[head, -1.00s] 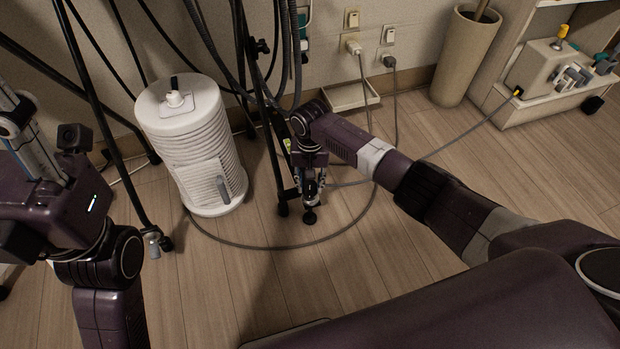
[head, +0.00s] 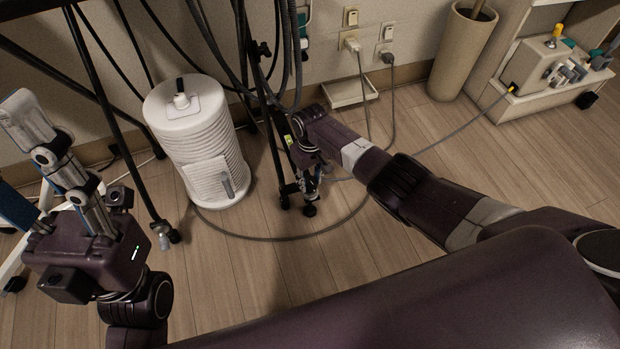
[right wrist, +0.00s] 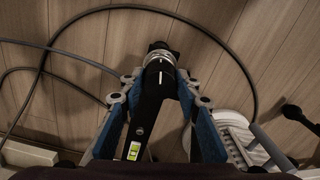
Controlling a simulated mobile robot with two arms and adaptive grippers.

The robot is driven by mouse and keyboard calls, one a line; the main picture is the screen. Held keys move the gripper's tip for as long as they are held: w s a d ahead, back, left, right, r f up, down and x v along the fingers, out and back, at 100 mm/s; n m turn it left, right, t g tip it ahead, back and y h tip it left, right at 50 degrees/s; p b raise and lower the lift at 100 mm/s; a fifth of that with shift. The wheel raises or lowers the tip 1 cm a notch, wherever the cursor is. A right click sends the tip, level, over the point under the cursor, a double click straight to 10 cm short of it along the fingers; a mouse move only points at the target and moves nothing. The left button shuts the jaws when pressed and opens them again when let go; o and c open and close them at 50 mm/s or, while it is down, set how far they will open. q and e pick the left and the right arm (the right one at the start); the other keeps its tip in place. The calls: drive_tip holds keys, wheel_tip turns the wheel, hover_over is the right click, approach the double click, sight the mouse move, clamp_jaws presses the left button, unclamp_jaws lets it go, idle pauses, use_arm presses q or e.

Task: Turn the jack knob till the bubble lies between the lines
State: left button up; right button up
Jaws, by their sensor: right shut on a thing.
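The jack knob (right wrist: 159,62) is a silver knurled collar near the foot of a black leg, low over the floor. My right gripper (right wrist: 160,82) has its blue-padded fingers on both sides of it, shut on it; the gripper also shows in the head view (head: 309,182), partly covering the knob. A small yellow-green level vial (right wrist: 134,151) sits on the black bar between the fingers in the right wrist view. The bubble and lines are too small to read. My left gripper (head: 22,165) is at the far left, fingers apart, with nothing seen between them.
A white ribbed cylinder (head: 204,150) stands left of the right gripper. Another black leg with a silver foot (head: 165,236) is farther left. A grey cable (head: 270,239) loops on the floor. Hoses hang behind. A beige bin (head: 461,55) stands at the back right. The front floor is clear.

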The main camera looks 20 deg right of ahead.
sight(310, 180)
drive_tip(key=shift+n, duration=0.9)
drive_tip(key=o, duration=1.2)
drive_tip(key=shift+c, duration=0.2)
wheel_tip(310, 180, up, 12)
